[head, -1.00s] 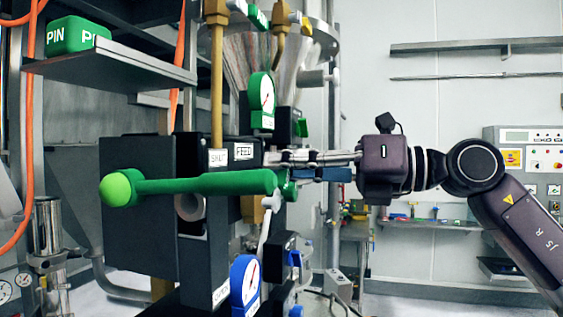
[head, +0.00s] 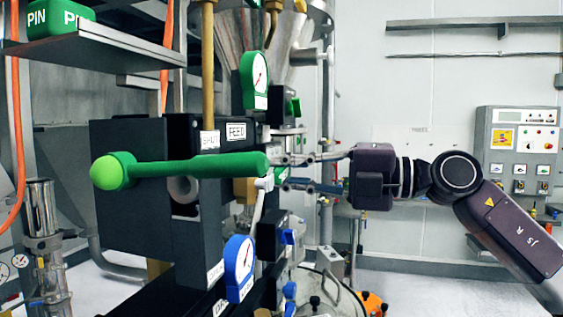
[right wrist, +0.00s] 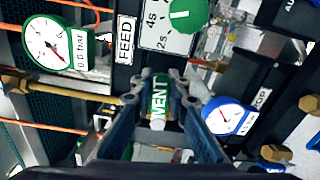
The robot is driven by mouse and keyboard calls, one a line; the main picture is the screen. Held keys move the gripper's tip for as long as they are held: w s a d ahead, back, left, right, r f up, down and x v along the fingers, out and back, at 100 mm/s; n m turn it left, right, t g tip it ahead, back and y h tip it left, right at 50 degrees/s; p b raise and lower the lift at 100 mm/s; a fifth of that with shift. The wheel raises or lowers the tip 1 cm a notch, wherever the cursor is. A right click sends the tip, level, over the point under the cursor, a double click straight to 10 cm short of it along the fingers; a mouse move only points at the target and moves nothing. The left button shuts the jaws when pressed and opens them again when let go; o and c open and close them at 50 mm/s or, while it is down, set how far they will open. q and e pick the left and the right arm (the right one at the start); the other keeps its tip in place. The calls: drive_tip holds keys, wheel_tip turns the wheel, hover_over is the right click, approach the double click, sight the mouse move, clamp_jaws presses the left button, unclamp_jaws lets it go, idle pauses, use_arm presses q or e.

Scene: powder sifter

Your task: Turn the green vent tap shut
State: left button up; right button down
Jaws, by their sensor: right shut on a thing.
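The green vent tap (right wrist: 160,92), with a handle marked VENT, shows in the right wrist view between the two fingers of my right gripper (right wrist: 161,103). That gripper is shut on the handle, which points along the fingers. In the head view my right gripper (head: 284,172) reaches in from the right, beside the right end of a long green lever. The tap itself cannot be made out clearly there. My left gripper is not in view.
The long green lever (head: 200,170) with a ball end crosses in front of the dark block. A green gauge (head: 255,80) stands above and a blue gauge (head: 241,268) below. In the wrist view the green gauge (right wrist: 57,45) reads 0.0 bar. A green dial (right wrist: 187,14) is near the tap.

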drive_tip(key=shift+d+f+m, duration=0.1)
drive_tip(key=shift+f+m, duration=0.35)
drive_tip(key=shift+m, duration=0.35)
drive_tip(key=c, duration=1.8)
unclamp_jaws()
drive_tip(key=shift+c, duration=0.2)
drive_tip(key=shift+d, duration=0.15)
drive_tip(key=v, duration=1.1)
drive_tip(key=shift+d, duration=0.35)
drive_tip(key=shift+s, duration=0.1)
drive_tip(key=shift+f, duration=0.1)
